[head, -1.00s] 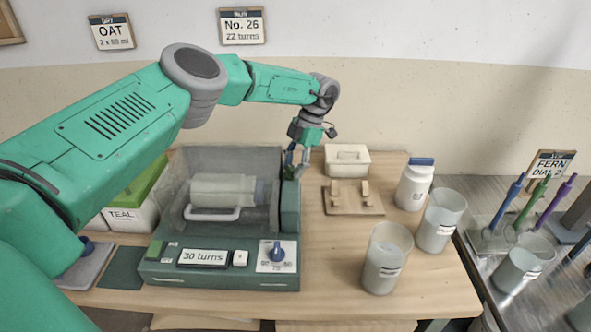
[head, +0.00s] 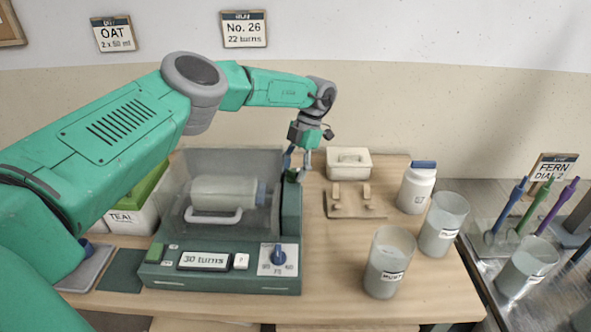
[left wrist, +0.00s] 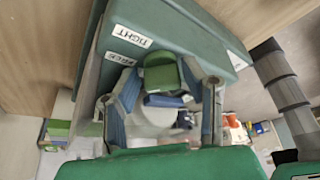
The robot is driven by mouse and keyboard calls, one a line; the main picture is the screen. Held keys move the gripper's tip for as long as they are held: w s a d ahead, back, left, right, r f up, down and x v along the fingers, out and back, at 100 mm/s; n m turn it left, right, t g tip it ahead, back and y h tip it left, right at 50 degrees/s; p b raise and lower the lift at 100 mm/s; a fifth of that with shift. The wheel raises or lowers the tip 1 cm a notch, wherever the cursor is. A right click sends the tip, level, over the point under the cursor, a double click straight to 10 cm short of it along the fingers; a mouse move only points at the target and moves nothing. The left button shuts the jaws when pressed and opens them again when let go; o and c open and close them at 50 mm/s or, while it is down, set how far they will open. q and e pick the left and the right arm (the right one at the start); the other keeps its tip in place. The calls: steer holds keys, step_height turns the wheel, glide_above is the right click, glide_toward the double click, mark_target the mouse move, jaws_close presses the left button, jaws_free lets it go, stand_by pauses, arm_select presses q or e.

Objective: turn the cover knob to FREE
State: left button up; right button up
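The machine (head: 160,275) is a dark green box on the table with a clear cover (head: 230,160) over a pale jar (head: 222,191) lying on its side. The cover knob is green and shows in the left wrist view (left wrist: 160,76), beside the labels TIGHT (left wrist: 131,37) and FREE (left wrist: 120,59). My left gripper (head: 297,172) is at the back right of the machine. In the left wrist view its fingers (left wrist: 163,84) stand apart on both sides of the knob; firm contact is not clear. My right gripper is in neither view.
A blue dial (head: 279,255) and a "30 turns" display (head: 203,261) are on the machine's front. Right of it stand a wooden rack (head: 355,209), a white box (head: 348,164), a white bottle (head: 416,190) and two cups (head: 388,265).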

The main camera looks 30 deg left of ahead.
arm_select(q)
steer(key=shift+w+r, duration=0.1)
steer(key=v, duration=0.7)
steer(key=shift+w, duration=0.3)
steer(key=shift+a, duration=0.1)
steer(key=shift+r, duration=0.15)
